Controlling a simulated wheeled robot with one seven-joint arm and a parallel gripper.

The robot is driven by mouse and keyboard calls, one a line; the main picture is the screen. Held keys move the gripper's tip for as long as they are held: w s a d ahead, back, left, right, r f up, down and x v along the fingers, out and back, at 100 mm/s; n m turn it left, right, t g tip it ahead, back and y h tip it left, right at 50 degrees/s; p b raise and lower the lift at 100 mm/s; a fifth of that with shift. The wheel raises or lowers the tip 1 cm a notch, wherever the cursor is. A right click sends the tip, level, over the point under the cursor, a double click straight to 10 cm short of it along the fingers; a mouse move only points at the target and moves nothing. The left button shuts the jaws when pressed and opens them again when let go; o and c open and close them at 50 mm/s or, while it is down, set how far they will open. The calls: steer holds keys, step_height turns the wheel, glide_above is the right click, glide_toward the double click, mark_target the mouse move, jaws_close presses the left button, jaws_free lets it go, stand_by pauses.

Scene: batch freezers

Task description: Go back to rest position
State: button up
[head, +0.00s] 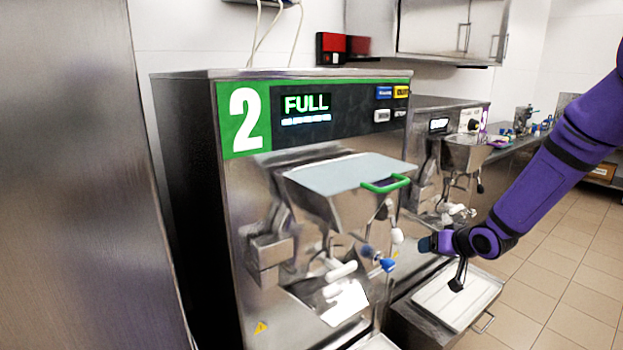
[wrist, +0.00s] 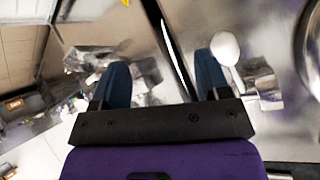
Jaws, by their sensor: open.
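My purple arm reaches in from the right in the head view. My gripper (head: 428,243) is in front of the gap between the two batch freezers, to the right of machine 2's spout. In the wrist view my gripper (wrist: 163,85) has its two blue fingers spread apart, with nothing held between them. The freezer marked 2 (head: 235,185) has a green and black panel whose display reads FULL. Its hopper lid (head: 345,172) with a green handle is down. A white knob (wrist: 225,48) shows close beside the right finger in the wrist view.
A second freezer (head: 415,115) stands behind and right of machine 2. A white-topped tray (head: 458,298) sits on a low steel unit below my gripper. A steel cabinet wall (head: 75,180) fills the left. Tiled floor (head: 540,275) is open at the right.

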steer(key=s+d+r+g+h, duration=0.15)
steer(key=s+r+h, duration=0.35)
steer(key=s+r, duration=1.2)
steer(key=s+a+r+g, duration=0.1)
steer(key=s+r, duration=0.3)
steer(key=s, duration=0.6)
steer(key=s+a+r+g+y, duration=0.1)
steer(key=s+a+r, duration=0.2)
steer(key=s, duration=0.8)
steer(key=shift+r+g, duration=0.35)
steer(key=shift+r, duration=0.25)
